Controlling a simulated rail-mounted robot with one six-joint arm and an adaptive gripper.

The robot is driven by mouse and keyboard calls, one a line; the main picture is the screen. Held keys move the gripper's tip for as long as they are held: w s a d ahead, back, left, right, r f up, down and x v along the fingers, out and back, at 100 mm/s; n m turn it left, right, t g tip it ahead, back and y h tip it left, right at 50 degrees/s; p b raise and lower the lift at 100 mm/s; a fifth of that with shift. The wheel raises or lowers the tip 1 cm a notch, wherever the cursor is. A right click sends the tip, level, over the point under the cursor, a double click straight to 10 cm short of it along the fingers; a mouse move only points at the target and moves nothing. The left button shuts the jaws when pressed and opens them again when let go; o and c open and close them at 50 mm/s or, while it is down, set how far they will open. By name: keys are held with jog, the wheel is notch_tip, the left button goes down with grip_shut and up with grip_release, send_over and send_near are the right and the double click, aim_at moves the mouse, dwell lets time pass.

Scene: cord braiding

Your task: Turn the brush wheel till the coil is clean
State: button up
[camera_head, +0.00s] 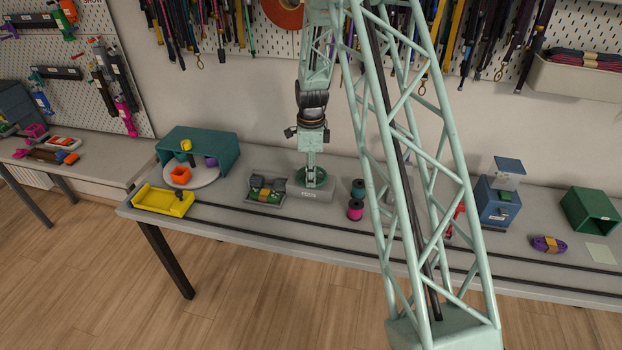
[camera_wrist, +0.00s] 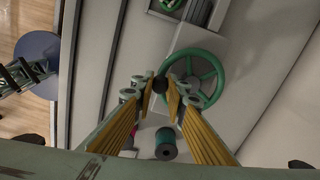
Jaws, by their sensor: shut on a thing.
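The brush wheel is a green spoked wheel (camera_wrist: 221,73) lying flat on a light grey housing; its rim also shows in the head view (camera_head: 323,183) below my arm. My gripper (camera_wrist: 161,87) points down at the wheel's edge, its fingers shut on a small dark knob (camera_wrist: 160,84) of the wheel. In the head view my gripper (camera_head: 311,176) is small against the wheel. Left of the wheel is a tray with a green coil with an orange band (camera_head: 266,195). Grey blocks, perhaps brushes, stand behind the coil. How clean the coil is cannot be told.
Two spools, one teal (camera_head: 358,185) and one magenta (camera_head: 355,210), stand right of the wheel. A yellow tray (camera_head: 161,203) and a round turntable (camera_head: 207,172) are farther left. A blue machine (camera_head: 497,205) and a green box (camera_head: 590,210) are at right.

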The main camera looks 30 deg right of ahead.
aim_at(326, 176)
jog(key=shift+s+d+n, duration=0.1)
jog(key=shift+d+n, duration=0.05)
jog(key=shift+n, duration=0.15)
